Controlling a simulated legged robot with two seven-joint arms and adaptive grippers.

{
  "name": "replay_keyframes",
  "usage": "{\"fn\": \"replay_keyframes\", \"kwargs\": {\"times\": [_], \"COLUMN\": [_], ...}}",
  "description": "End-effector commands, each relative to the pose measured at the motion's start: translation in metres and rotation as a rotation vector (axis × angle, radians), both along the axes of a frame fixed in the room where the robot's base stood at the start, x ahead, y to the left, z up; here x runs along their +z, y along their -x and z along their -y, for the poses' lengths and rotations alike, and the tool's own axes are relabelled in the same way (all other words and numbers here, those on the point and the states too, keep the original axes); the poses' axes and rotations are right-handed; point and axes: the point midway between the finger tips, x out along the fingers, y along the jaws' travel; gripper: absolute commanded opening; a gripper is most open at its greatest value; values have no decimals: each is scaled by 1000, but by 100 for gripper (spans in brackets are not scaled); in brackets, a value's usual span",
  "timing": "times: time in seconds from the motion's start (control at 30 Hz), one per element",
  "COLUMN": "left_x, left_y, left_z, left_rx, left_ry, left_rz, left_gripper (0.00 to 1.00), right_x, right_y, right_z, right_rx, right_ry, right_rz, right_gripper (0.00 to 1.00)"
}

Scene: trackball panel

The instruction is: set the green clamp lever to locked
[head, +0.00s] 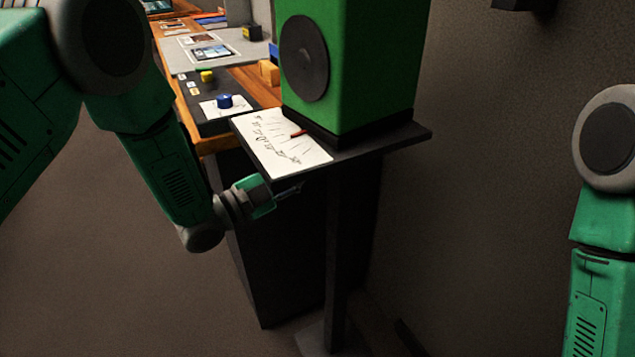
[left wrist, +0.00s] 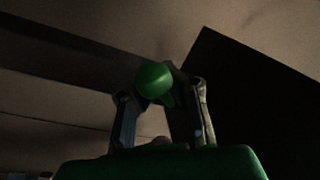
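A green rounded knob with a short green stem, which looks like the green clamp lever (left wrist: 155,80), shows in the left wrist view. My left gripper (left wrist: 160,88) has its fingers on either side of this knob. The knob partly covers the fingertips, so whether they press on it cannot be made out. In the head view, my left gripper (head: 290,189) is just below the front edge of the dark shelf (head: 375,142). The lever cannot be made out there, and its locked mark is not visible. My right gripper is out of view.
A large green box with a round dark disc (head: 305,58) stands on the shelf beside a white marked sheet (head: 282,145) with a red pointer (head: 298,133). A post (head: 340,260) holds the shelf. A bench with a blue knob (head: 224,101) lies behind. Open floor is left.

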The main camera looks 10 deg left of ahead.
Motion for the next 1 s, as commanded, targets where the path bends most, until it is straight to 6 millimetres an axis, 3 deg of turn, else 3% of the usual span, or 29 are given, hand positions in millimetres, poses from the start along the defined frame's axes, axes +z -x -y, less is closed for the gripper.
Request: {"fn": "replay_keyframes", "kwargs": {"times": [0.2, 0.5, 1.0], "left_x": [5, 13, 18], "left_y": [-1, -4, -5], "left_z": [-16, -20, -21], "left_rx": [-10, -11, -11], "left_ry": [-110, -218, -273], "left_rz": [149, 297, 366], "left_gripper": [0, 0, 0], "right_x": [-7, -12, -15], "right_y": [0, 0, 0], "right_z": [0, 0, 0], "right_rx": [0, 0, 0], "right_ry": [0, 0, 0], "right_rz": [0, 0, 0], "right_gripper": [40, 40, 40]}}
